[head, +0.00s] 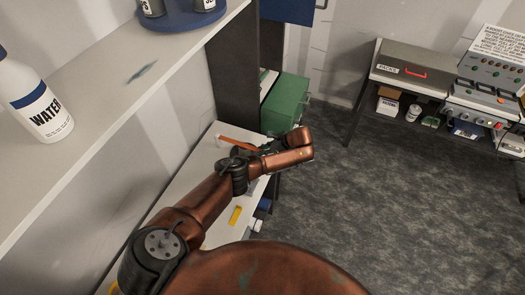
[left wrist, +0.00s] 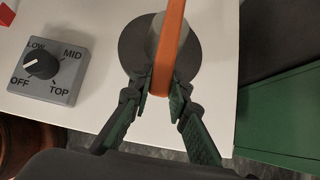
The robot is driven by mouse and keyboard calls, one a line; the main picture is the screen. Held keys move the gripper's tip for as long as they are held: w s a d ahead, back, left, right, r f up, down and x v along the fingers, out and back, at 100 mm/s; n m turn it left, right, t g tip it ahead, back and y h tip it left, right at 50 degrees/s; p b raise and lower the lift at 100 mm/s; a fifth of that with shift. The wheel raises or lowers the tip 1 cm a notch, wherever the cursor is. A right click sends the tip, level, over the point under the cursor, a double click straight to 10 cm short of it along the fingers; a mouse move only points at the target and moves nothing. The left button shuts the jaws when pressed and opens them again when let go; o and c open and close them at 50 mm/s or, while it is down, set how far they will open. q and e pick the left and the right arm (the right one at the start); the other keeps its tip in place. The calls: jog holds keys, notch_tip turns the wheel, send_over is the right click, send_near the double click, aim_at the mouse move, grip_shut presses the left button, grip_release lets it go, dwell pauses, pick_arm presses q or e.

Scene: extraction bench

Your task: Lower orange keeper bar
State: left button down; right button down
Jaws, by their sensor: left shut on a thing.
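The orange keeper bar (left wrist: 168,45) runs up and down the left wrist view, over a round dark plate (left wrist: 135,48) on the white bench. In the head view the bar (head: 236,144) shows as a short orange strip left of my gripper. My left gripper (left wrist: 161,88) is shut on the near end of the bar, one green-padded finger on each side. In the head view my left gripper (head: 258,150) is partly hidden by my own arm. My right gripper is out of view.
A grey knob box (left wrist: 47,69) marked LOW, MID, TOP and OFF sits left of the plate. A green box (head: 286,104) stands beyond the white bench (head: 213,143). A shelf (head: 110,85) with a water bottle (head: 34,98) is at left. Open floor lies right.

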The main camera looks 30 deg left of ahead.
pick_arm(q)
jog(key=shift+s+f, duration=0.15)
jog(key=shift+f, duration=0.1)
jog(key=c, duration=1.8)
grip_release()
jog(key=shift+r, duration=0.1)
jog(key=shift+d+r, duration=0.2)
jog(key=v, duration=1.1)
jog(key=shift+d+r, duration=0.15)
jog(key=shift+r, duration=0.1)
jog(key=shift+f, duration=0.1)
